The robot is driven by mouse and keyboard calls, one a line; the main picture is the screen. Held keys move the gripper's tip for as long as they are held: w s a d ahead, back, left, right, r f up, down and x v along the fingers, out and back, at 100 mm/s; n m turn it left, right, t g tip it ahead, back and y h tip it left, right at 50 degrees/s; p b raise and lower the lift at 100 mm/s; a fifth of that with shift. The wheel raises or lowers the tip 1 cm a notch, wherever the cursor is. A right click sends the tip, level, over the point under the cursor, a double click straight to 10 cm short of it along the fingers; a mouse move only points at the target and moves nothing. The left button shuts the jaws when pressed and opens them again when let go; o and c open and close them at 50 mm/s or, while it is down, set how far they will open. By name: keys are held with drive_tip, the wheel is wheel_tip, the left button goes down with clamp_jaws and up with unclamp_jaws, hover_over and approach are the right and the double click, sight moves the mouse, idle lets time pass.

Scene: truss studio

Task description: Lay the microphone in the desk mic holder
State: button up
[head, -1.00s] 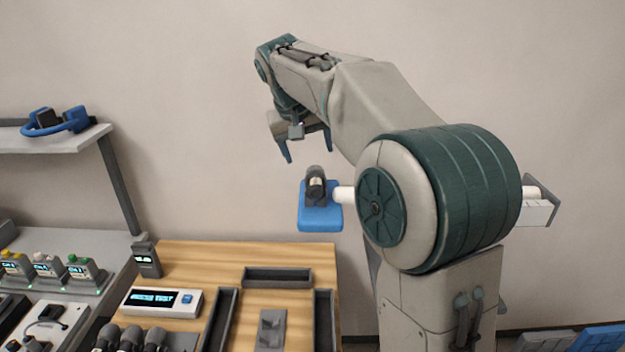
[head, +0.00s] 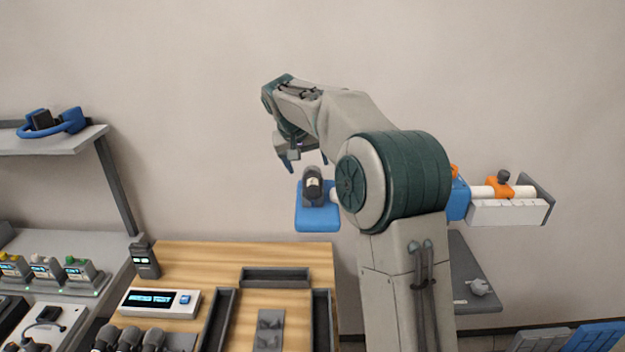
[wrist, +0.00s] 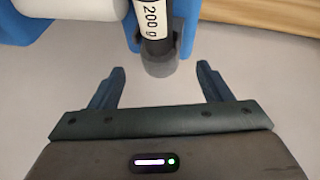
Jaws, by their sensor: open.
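Several dark microphone-like objects with rounded heads (head: 128,338) stand at the front left of the wooden desk, cut off by the picture's lower edge. A small grey cradle (head: 269,328), which looks like the desk mic holder, stands empty at the desk's front middle. My gripper (head: 304,163) is open and empty, high above the desk's back edge, near a dark cylinder (head: 313,186) on a blue support. In the wrist view the open fingers (wrist: 161,72) point toward this cylinder (wrist: 156,30), labelled "200 g"; its grey end lies just beyond the fingertips, apart from them.
The blue support (head: 317,218) hangs on a white bar. Dark trays (head: 276,278) and a display box (head: 160,302) occupy the desk. A shelf (head: 50,140) with a blue headset stands left. A rack (head: 508,211) is right of my arm.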

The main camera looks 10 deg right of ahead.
sight(310, 169)
drive_tip(key=p+x, duration=0.1)
drive_tip(key=x, duration=0.4)
drive_tip(key=shift+p, duration=0.3)
drive_tip(key=c, duration=1.2)
drive_tip(key=shift+c, duration=0.4)
drive_tip(key=shift+r, duration=0.1)
